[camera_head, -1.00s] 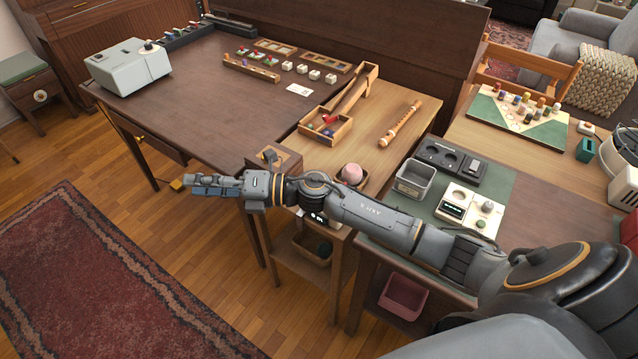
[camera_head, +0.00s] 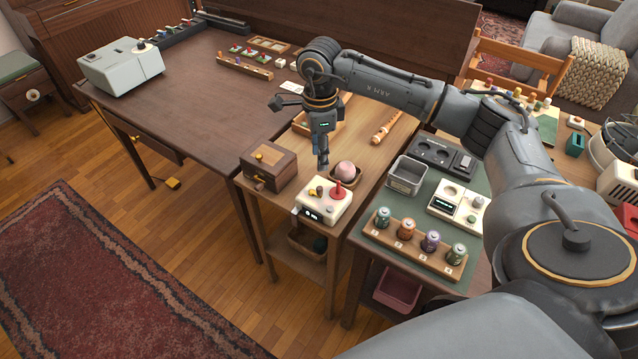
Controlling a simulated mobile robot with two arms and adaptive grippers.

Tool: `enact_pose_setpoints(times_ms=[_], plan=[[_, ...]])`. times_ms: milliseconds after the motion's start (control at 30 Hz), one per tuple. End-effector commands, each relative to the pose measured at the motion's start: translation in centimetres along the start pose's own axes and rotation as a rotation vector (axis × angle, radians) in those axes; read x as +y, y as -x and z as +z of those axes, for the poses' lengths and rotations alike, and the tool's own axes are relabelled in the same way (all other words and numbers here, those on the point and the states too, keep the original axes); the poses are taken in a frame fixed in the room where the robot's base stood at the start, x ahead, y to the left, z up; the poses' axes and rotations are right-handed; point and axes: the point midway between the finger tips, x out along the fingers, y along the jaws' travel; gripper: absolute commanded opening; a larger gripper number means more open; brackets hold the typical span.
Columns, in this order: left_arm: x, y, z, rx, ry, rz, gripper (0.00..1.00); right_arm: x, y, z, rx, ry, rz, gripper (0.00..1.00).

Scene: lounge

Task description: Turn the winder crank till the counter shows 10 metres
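The winder (camera_head: 325,210) looks like a small cream box at the front edge of a wooden side table. A red knob or lever (camera_head: 338,188) stands on its top right, with small yellow and dark parts beside it. I cannot tell which part is the crank. A dark counter display (camera_head: 311,214) is on its front face; its digits are too small to read surely. My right gripper (camera_head: 323,164) points down just above and behind the winder, seemingly apart from it. Its fingers look close together, but their opening is unclear. My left gripper is not in view.
A pink ball (camera_head: 345,169) sits in a wooden holder behind the winder. A wooden box (camera_head: 269,166) stands to its left. A rack (camera_head: 416,247) with several coloured spools or jars lies to the right.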

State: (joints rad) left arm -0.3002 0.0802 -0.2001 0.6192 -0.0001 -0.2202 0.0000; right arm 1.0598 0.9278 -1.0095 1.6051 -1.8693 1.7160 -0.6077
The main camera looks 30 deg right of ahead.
Motion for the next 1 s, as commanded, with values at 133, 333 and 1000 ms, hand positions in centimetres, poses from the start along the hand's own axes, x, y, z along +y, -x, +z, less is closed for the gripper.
enact_pose_setpoints(times_ms=[133,333,1000], plan=[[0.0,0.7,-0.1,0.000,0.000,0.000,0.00,0.2,-3.2,0.0,0.002,-0.001,0.007,0.40],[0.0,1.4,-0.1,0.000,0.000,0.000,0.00,0.2,-7.4,0.1,0.000,0.000,0.006,0.40],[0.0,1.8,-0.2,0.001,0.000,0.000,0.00,0.1,-11.3,0.1,-0.003,0.000,0.001,0.34]])
